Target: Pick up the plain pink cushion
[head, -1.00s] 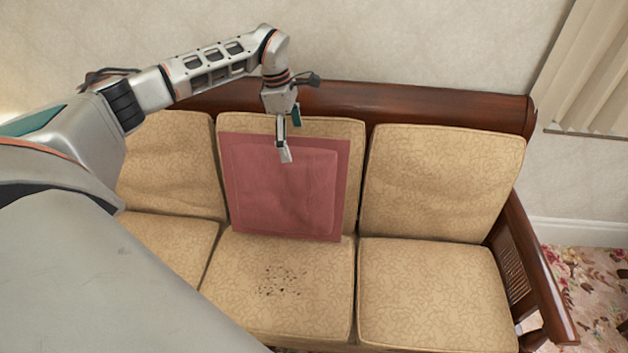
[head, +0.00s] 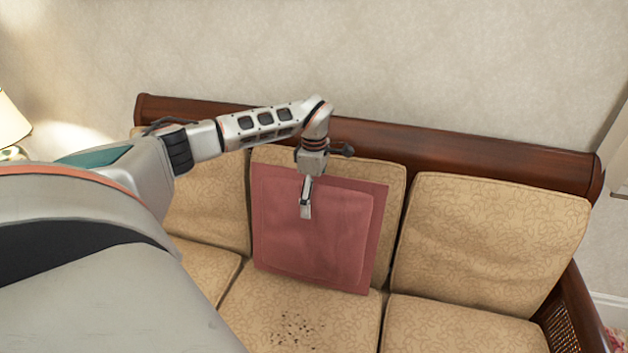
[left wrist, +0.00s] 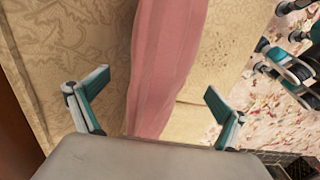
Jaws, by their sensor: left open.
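The plain pink cushion (head: 318,235) leans upright against the middle back cushion of the sofa in the head view. My left gripper (head: 305,208) points down at the cushion's upper part and overlaps it in the picture. In the left wrist view, the pink cushion (left wrist: 165,65) runs between the two spread fingers of the left gripper (left wrist: 153,103), seen along its top edge. The fingers are open, with a gap on each side of the cushion. My right gripper is not in view in the head view.
The sofa's wooden top rail (head: 460,147) runs behind the cushions. Patterned beige back cushions (head: 490,240) stand on both sides. Dark specks (head: 295,328) mark the middle seat. A lamp (head: 10,125) stands at the far left. The wall behind is bare.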

